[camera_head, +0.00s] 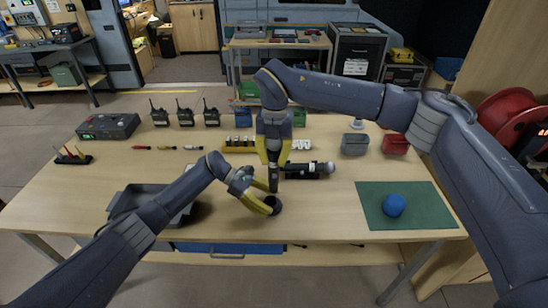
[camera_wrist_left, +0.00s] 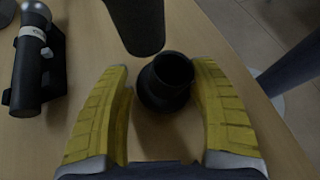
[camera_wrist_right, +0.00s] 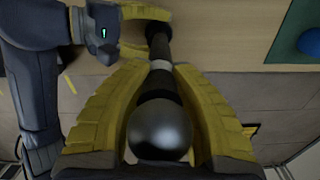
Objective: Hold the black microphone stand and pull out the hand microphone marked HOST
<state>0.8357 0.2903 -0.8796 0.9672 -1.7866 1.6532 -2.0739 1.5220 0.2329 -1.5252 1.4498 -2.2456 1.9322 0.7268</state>
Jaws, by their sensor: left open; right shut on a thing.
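A hand microphone (camera_head: 273,182) hangs upright in my right gripper (camera_head: 273,162), which is shut on it below its round grey head (camera_wrist_right: 160,130). I cannot read a mark on it. The black microphone stand (camera_wrist_left: 166,82) stands on the table below; its dark open top shows in the left wrist view. The microphone's lower end (camera_wrist_left: 138,22) is above the stand and apart from it. My left gripper (camera_wrist_left: 160,68) is open, with a yellow finger on either side of the stand. The stand is partly hidden by the left gripper in the head view.
A second microphone lies in a black cradle (camera_wrist_left: 40,75) close by; it also shows in the head view (camera_head: 308,170). A grey tray (camera_head: 128,205) is at left. A green mat (camera_head: 425,205) with a blue ball (camera_head: 394,205) lies at right.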

